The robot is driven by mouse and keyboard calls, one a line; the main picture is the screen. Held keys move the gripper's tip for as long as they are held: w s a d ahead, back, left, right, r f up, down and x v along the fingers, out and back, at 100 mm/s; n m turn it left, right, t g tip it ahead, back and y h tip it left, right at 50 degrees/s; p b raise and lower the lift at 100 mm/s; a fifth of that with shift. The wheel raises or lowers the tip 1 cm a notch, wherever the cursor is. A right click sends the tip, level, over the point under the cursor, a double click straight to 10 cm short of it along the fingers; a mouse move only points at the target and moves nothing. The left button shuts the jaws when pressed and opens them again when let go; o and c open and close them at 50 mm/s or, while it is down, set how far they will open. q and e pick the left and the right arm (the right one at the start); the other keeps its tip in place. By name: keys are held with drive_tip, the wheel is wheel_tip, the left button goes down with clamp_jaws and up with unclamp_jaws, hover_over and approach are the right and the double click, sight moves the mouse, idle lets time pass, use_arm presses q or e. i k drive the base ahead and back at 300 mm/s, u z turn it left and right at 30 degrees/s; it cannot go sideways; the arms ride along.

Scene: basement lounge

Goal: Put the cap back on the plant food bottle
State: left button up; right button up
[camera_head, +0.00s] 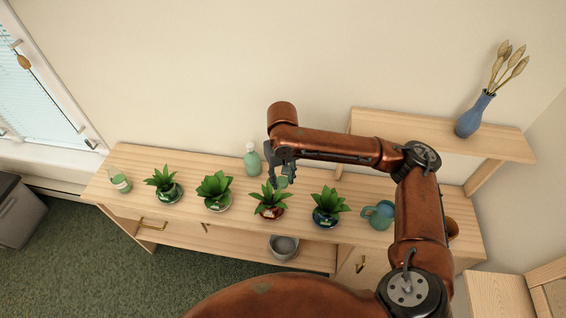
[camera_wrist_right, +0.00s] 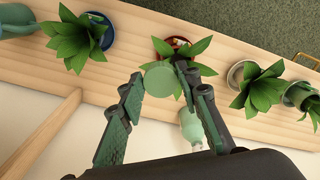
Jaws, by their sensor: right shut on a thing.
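My right gripper (camera_head: 281,178) is above the wooden sideboard, in front of the wall. In the right wrist view, its fingers (camera_wrist_right: 161,86) are shut on a round pale-green cap (camera_wrist_right: 159,80). A pale-green bottle (camera_head: 252,160) stands upright at the back of the sideboard, just left of the gripper. It also shows in the right wrist view (camera_wrist_right: 191,128), beyond the right-hand finger and apart from the cap. Another green bottle with a pale label (camera_head: 121,182) stands at the sideboard's left end. I cannot tell by label which is plant food. My left gripper is not in view.
Several potted succulents line the sideboard (camera_head: 140,160), one red pot (camera_head: 270,213) just below the gripper. A teal watering can (camera_head: 379,215) stands to the right. A raised shelf (camera_head: 430,128) with a blue vase (camera_head: 474,117) is at the back right.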

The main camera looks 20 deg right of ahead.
sight(116, 176)
drive_tip(key=u, duration=0.85)
drive_tip(key=i, duration=0.75)
drive_tip(key=z, duration=0.1)
